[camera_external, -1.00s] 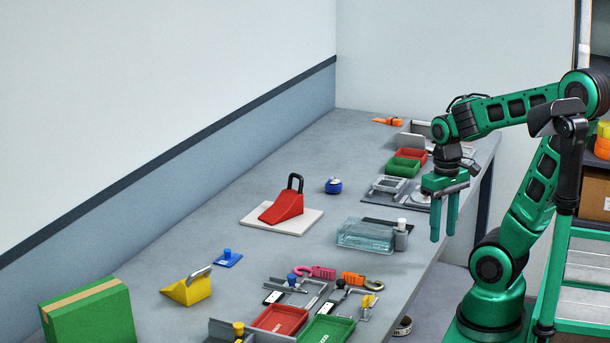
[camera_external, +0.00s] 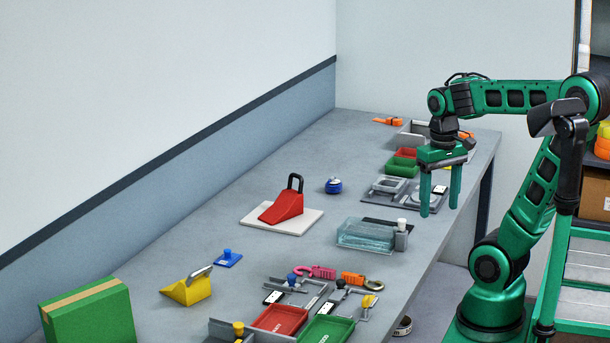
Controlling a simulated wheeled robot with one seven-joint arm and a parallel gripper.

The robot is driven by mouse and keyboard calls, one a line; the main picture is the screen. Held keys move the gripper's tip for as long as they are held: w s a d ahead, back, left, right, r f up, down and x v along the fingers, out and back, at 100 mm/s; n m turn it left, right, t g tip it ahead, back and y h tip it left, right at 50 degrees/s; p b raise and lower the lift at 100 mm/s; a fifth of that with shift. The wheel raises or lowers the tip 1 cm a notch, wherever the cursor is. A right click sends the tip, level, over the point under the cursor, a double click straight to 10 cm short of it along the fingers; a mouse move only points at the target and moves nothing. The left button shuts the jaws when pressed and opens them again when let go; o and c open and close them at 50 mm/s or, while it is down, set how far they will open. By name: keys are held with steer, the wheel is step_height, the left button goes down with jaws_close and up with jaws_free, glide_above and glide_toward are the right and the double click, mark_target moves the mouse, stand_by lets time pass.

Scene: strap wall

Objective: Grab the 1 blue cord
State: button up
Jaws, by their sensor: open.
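A small round blue item (camera_external: 333,185) with a pale band sits on the grey table, behind the red wedge; it may be the blue cord, but it is too small to tell. My gripper (camera_external: 440,210) points down with its two green fingers apart and nothing between them. It is near the table's right edge, to the right of the blue item and well apart from it. A flat blue plate with a knob (camera_external: 228,259) lies further forward on the left.
The red wedge with a black handle (camera_external: 282,208) stands on a white board. A clear box (camera_external: 366,235), a green tray (camera_external: 402,165), a yellow wedge (camera_external: 187,290) and a pink hook (camera_external: 316,271) are on the table. The table's back left is clear.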

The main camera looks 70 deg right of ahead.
steer(key=w+d+f+m+t+y, duration=0.15)
steer(key=w+d+m, duration=0.35)
steer(key=w, duration=0.6)
steer(key=w+d+f+m+t+y, duration=0.1)
steer(key=w+d+f+m, duration=0.15)
steer(key=w+d, duration=0.55)
steer(key=w+d+f+m+t+y, duration=0.15)
steer(key=w+d+m, duration=0.3)
steer(key=w, duration=0.85)
steer(key=s+d+r+m+t+y, duration=0.15)
steer(key=d+m+t, duration=0.3)
steer(key=d, duration=0.75)
steer(key=d+r+m+t+y, duration=0.1)
steer(key=d+r+m+t, duration=0.2)
steer(key=d+m, duration=0.55)
steer(key=n, duration=0.3)
glide_toward(336, 181)
steer(key=shift+w+a+f+m+y, duration=0.3)
steer(key=shift+w+a+f, duration=0.6)
steer(key=shift+w+f, duration=0.3)
steer(key=shift+w+r+x, duration=0.15)
steer(key=shift+r+x, duration=0.05)
steer(key=shift+x, duration=1.05)
steer(key=shift+w+r+x, duration=0.15)
steer(key=shift+r+x, duration=0.05)
steer(key=shift+x, duration=1.1)
steer(key=shift+d, duration=0.2)
steer(key=c, duration=1.2)
